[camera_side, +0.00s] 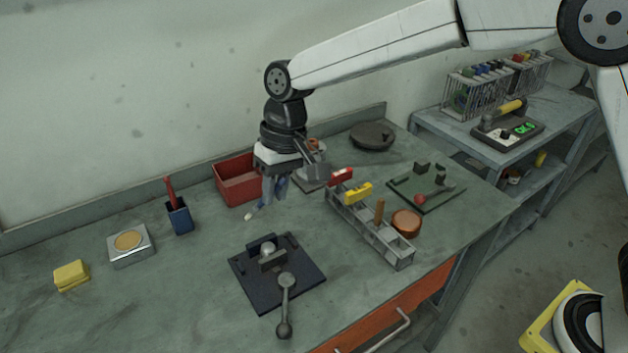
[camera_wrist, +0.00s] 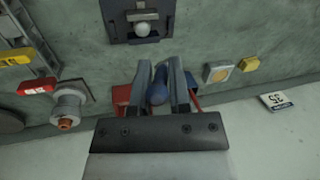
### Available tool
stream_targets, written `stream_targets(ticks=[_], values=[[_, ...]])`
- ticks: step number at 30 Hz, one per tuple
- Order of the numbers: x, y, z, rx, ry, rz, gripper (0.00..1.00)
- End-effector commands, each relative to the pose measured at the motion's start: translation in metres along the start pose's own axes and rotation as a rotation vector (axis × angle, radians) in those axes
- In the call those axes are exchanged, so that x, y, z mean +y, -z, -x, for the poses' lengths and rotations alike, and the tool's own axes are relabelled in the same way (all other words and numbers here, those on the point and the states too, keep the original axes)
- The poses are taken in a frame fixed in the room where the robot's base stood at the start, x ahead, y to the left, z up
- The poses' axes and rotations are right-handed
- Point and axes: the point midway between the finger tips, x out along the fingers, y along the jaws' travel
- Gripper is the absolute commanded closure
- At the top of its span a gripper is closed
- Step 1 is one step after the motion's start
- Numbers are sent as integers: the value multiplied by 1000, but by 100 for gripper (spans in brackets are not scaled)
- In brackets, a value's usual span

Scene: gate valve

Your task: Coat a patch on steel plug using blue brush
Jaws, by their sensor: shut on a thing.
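My gripper (camera_side: 274,188) is shut on the blue brush (camera_wrist: 157,92), holding it above the bench in front of the red bin. The brush tilts; its pale tip (camera_side: 249,214) points down and left, clear of the bench. In the side view the fingers partly hide its handle. A rounded silver piece, seemingly the steel plug (camera_side: 267,249), sits in a dark fixture (camera_side: 300,262) in front of and below the gripper. It also shows in the wrist view (camera_wrist: 142,28). A metal tin with tan contents (camera_side: 129,240) stands to the left.
A blue cup (camera_side: 180,218) holds a red-handled tool. A yellow sponge (camera_side: 71,275) lies far left. The red bin (camera_side: 238,181) is behind the gripper, and a metal rack (camera_side: 385,240) stands right. Bench between tin and fixture is clear.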

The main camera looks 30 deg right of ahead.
Motion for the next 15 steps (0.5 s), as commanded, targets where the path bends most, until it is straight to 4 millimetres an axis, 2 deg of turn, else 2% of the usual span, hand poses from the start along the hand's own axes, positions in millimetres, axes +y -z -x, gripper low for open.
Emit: stream_targets(ticks=[5, 15], values=[[1, 0, -5, -3, -1, -1, 100], [8, 0, -32, -3, -1, 0, 100]])
